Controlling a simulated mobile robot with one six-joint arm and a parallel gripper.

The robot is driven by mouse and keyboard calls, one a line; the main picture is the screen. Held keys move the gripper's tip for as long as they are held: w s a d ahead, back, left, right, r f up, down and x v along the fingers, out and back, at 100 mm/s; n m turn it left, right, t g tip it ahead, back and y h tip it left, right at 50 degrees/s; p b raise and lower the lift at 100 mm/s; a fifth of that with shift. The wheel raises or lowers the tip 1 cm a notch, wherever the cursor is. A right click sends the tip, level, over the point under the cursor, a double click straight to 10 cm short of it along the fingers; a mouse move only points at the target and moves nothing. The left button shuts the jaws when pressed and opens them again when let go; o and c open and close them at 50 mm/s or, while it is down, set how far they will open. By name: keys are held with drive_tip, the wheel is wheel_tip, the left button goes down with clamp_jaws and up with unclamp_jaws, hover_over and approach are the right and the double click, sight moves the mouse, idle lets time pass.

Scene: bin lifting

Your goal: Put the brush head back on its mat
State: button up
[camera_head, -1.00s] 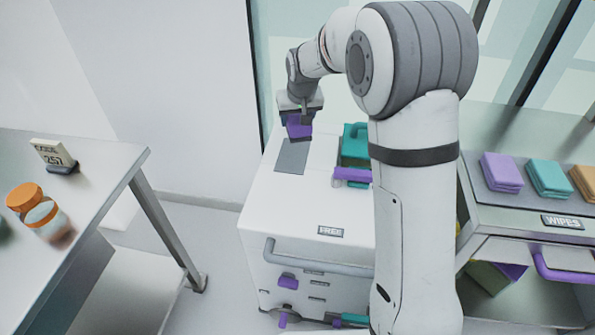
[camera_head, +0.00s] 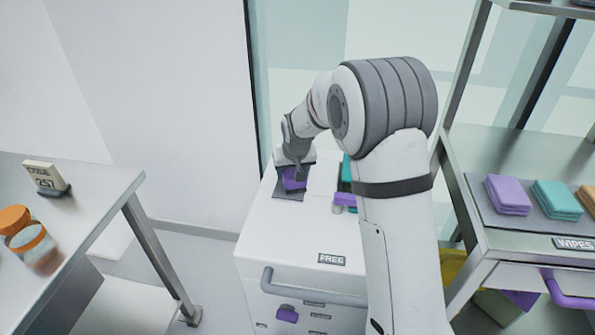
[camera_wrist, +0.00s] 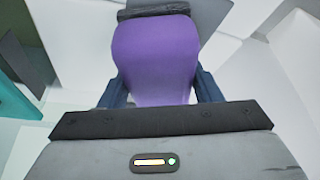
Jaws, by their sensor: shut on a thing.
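My gripper (camera_head: 294,172) is over the far left part of the white cart top. It is shut on the purple brush head (camera_wrist: 155,55), which fills the space between the dark fingers in the wrist view. In the head view the brush head (camera_head: 293,180) hangs upright under the gripper. A dark grey mat (camera_head: 289,195) lies on the cart top directly below it. Only edges of the mat show; I cannot tell whether the brush head touches it.
A teal item (camera_head: 346,172) and a purple item (camera_head: 345,199) are beside the mat, partly behind my arm. A steel table with jars (camera_head: 30,240) is at left. A steel shelf with folded wipes (camera_head: 508,195) is at right. The cart's front top is clear.

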drive_tip(key=o, duration=0.9)
drive_tip(key=shift+f, duration=0.1)
drive_tip(key=shift+r, duration=0.35)
drive_tip(key=p+v, duration=0.1)
drive_tip(key=v, duration=1.1)
drive_tip(key=s+d, duration=0.4)
drive_tip(key=s, duration=0.6)
drive_tip(key=s+d+m+g, duration=0.1)
drive_tip(key=s+d, duration=0.4)
drive_tip(key=s, duration=0.5)
drive_tip(key=s+d+m+g, duration=0.1)
drive_tip(key=s+d, duration=0.4)
drive_tip(key=s, duration=0.6)
drive_tip(key=shift+f+h, duration=0.15)
drive_tip(key=shift+h, duration=0.25)
